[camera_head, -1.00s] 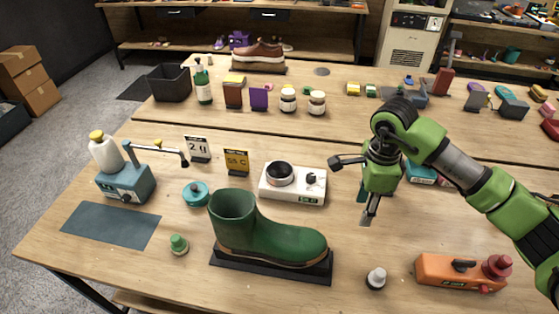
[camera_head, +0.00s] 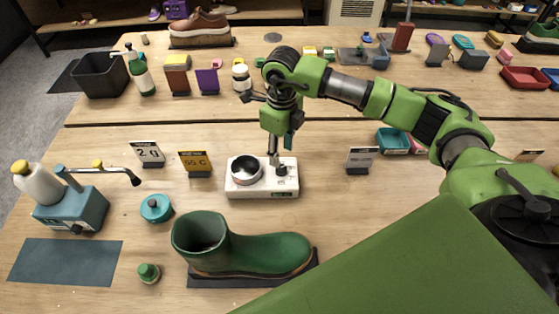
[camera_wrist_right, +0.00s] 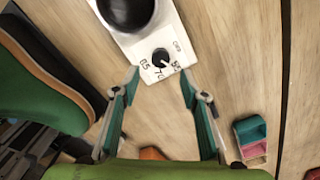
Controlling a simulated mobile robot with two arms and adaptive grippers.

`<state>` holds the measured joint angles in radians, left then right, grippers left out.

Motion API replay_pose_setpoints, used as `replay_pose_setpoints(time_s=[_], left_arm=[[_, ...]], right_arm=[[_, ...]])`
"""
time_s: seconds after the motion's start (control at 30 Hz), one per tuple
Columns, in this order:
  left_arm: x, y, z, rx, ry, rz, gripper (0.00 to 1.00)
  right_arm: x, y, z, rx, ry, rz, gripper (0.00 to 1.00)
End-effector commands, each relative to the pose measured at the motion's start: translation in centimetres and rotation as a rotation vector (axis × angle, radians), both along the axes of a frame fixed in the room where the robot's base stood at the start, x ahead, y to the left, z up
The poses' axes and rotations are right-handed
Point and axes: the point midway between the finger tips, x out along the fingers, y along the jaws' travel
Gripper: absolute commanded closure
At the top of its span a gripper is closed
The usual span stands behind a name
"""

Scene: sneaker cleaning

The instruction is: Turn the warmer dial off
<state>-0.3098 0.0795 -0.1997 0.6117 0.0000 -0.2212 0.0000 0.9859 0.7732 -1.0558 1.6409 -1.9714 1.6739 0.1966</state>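The white warmer (camera_head: 247,192) stands on the table behind the green boot, with a dark round cup (camera_head: 246,170) on its left side. Its black dial (camera_head: 281,169) is on the right side and also shows in the right wrist view (camera_wrist_right: 160,58). Printed numbers and what looks like an OFF label surround the dial; the pale pointer mark seems turned towards the numbers. My right gripper (camera_head: 273,160) hangs over the dial, pointing down. In the right wrist view its teal fingers (camera_wrist_right: 160,83) are apart with nothing between them, and the dial lies just beyond the tips. My left gripper is not in view.
A green boot (camera_head: 250,252) on a dark stand is in front of the warmer. Sign cards (camera_head: 195,164) stand to its left and another (camera_head: 361,160) to its right. A teal tray (camera_head: 393,140) lies at the right. Bare table separates the warmer from the right-hand card.

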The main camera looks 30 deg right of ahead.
Motion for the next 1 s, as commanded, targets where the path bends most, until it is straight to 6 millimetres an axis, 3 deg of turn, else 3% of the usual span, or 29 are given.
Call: replay_pose_setpoints(time_s=[0.2,0.33,0.5,0.77,0.9,0.93,1.0], left_arm=[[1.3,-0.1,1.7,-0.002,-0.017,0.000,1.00],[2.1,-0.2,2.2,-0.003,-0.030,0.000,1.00],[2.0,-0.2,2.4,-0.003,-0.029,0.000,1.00],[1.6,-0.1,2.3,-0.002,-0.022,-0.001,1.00],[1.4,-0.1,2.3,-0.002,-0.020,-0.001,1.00],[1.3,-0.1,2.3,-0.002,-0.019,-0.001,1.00],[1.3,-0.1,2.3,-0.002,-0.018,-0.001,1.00]], right_arm=[[-0.1,0.0,-4.1,-0.001,0.004,0.000,0.60],[0.0,0.0,-5.8,0.000,0.001,0.001,0.60],[0.0,0.0,-6.8,-0.001,-0.001,0.001,0.60],[0.0,0.0,-7.0,-0.001,-0.001,0.002,0.60],[0.0,0.0,-7.0,0.000,-0.001,0.002,0.94],[0.0,0.0,-7.0,0.000,-0.001,0.002,0.98],[0.0,0.0,-6.9,0.000,-0.001,0.002,0.98]])
